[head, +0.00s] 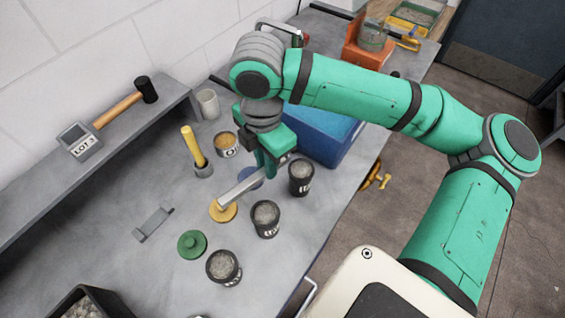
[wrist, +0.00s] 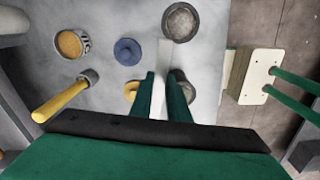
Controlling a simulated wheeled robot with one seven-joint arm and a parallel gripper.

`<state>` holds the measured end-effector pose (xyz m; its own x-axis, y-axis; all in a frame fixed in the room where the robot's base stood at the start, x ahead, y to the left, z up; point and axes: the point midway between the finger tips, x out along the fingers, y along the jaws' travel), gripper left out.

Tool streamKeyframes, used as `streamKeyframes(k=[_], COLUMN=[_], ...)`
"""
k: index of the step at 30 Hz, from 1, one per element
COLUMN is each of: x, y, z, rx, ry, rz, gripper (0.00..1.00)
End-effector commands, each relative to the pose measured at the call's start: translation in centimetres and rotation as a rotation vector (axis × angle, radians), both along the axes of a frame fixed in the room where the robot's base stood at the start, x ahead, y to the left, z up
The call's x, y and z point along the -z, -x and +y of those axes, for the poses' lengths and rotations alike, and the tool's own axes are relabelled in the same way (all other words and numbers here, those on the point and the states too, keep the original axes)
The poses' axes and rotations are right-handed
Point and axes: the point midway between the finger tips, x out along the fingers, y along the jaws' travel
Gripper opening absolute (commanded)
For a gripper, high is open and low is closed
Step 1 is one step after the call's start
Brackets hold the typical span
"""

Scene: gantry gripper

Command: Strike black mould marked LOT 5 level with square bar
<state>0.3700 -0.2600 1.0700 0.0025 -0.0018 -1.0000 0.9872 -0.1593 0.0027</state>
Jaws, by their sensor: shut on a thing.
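My gripper (head: 268,168) is shut on a grey square bar (head: 240,186) and holds it over the bench. The bar also shows between the fingers in the wrist view (wrist: 161,75). Three black moulds with grey fill stand upright: one right of the gripper (head: 301,180), one in the middle (head: 265,219) and one nearest the front (head: 223,268). Their white labels are too small to read surely. The bar's lower end is above or beside the yellow lid (head: 222,211), left of the moulds. In the wrist view a mould (wrist: 181,23) lies just beyond the bar's tip.
A grey block marked LOT and perhaps 5 (head: 80,142) and a mallet (head: 120,108) lie on the shelf. A tan-filled pot (head: 227,145), yellow-handled tool (head: 193,145), green lid (head: 192,244), blue lid (wrist: 127,51), grey bracket (head: 153,222) and blue bin (head: 322,140) crowd the bench.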

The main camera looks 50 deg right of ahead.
Motion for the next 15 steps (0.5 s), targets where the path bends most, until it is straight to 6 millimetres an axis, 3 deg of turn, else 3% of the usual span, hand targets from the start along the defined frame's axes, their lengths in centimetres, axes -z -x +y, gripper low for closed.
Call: streamKeyframes(k=[6,15], x=[-0.2,0.5], y=[2.1,2.6], z=[-1.2,-1.4], rx=[-0.192,-0.24], ry=[0.001,-0.002], rz=[0.002,0.003], gripper=[0.0,0.0])
